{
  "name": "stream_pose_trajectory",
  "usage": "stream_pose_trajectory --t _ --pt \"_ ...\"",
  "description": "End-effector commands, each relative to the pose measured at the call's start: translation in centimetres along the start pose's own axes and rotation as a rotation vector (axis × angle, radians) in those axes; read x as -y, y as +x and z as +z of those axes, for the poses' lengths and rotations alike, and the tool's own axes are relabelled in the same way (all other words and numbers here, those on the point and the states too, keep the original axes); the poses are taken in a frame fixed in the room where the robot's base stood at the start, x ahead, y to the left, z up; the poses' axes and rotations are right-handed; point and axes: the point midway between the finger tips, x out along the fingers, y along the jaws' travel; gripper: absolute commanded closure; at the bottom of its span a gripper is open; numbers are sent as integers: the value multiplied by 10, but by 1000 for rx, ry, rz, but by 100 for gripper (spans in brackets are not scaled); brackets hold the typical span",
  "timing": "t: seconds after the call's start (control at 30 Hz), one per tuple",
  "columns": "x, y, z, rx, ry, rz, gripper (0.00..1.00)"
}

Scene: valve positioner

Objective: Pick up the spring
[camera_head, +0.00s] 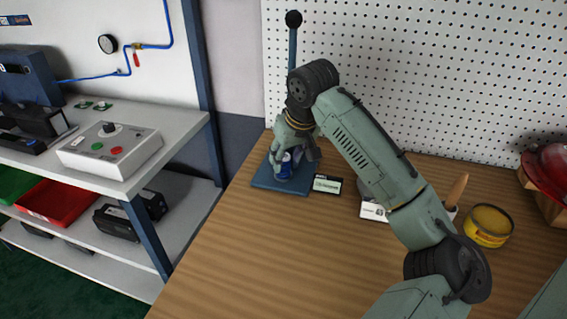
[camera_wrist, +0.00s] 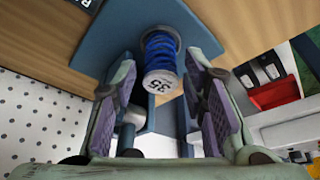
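The spring (camera_head: 283,166) is a blue coil at the press on the wooden table, partly hidden by my gripper in the head view. In the wrist view the spring (camera_wrist: 160,52) stands in a dark round seat on the blue base plate, with a white cap marked "35" at its near end. My gripper (camera_head: 297,152) is over the base plate, around the spring's place. In the wrist view my gripper (camera_wrist: 166,95) is open, its purple-padded fingers on both sides of the spring with gaps visible between pads and coil.
The blue press (camera_head: 293,50) has an upright post with a black knob close to my gripper. A yellow tin (camera_head: 488,226) and red helmet (camera_head: 548,172) are at the right. The front table is clear.

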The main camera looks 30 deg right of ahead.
Motion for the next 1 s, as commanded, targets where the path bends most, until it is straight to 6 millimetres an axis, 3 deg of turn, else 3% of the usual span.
stream_pose_trajectory --t 0.2,0.47,1.0 --pt "1 26 -1 1 1 -1 61" --pt "1 31 -1 0 1 0 61" --pt "1 31 -1 0 0 0 96"
